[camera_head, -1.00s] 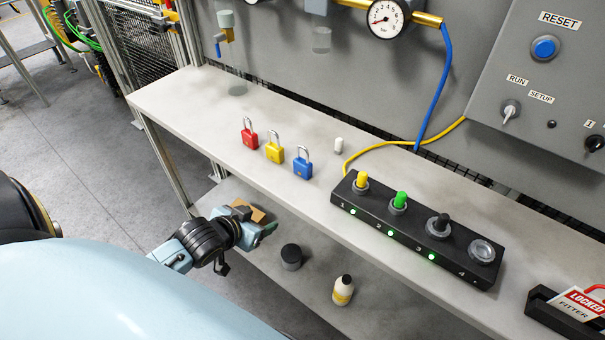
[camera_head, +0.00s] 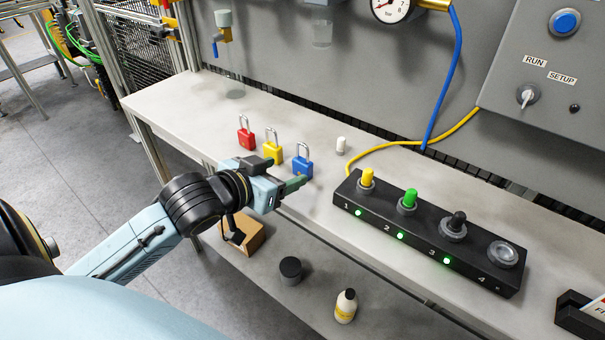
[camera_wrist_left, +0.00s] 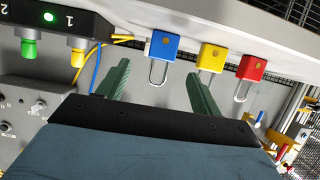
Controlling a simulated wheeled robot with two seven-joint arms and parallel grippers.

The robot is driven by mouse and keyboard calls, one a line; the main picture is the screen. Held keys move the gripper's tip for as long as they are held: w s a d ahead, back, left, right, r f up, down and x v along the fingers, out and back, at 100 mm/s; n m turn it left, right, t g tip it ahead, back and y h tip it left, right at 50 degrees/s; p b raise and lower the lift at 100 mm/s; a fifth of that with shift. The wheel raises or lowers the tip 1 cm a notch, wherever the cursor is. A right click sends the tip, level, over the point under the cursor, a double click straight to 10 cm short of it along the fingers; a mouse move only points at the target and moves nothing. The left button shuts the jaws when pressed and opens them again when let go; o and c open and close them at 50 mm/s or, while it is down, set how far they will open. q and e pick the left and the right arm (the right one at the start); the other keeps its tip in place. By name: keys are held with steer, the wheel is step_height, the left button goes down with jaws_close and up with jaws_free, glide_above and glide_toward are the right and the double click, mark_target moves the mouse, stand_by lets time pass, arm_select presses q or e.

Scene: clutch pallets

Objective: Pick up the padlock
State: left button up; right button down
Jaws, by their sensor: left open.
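Three padlocks stand in a row on the bench: red (camera_head: 246,138), yellow (camera_head: 272,154) and blue (camera_head: 302,166), each with its metal shackle up. My left gripper (camera_head: 298,175) is open, at the bench's front edge, close to the blue padlock and in front of the yellow one. In the left wrist view the blue padlock (camera_wrist_left: 164,47) shows between and beyond the two green fingers (camera_wrist_left: 156,85). The yellow padlock (camera_wrist_left: 212,58) and red padlock (camera_wrist_left: 251,70) lie to the right of it there. Nothing is between the fingers. My right gripper is not seen.
A black switch box (camera_head: 428,238) with lit green lamps stands right of the padlocks. A small white cylinder (camera_head: 341,145) is behind the blue padlock. A lower shelf holds a cardboard box (camera_head: 250,238), a dark jar (camera_head: 290,271) and a bottle (camera_head: 346,306).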

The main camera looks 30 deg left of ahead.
mark_target(299, 167)
arm_select(q)
steer(key=x, duration=0.2)
steer(key=shift+w+f, duration=0.15)
steer(key=shift+w, duration=0.1)
steer(key=shift+w+f, duration=0.1)
steer(key=shift+w, duration=0.15)
steer(key=shift+w+f+b, duration=0.25)
steer(key=shift+w+b, duration=0.05)
steer(key=shift+w, duration=0.1)
steer(key=b+x, duration=0.1)
steer(key=x, duration=0.3)
steer(key=shift+a+f, duration=0.15)
steer(key=shift+f, duration=0.15)
steer(key=shift+w, duration=0.1)
steer(key=c, duration=1.1)
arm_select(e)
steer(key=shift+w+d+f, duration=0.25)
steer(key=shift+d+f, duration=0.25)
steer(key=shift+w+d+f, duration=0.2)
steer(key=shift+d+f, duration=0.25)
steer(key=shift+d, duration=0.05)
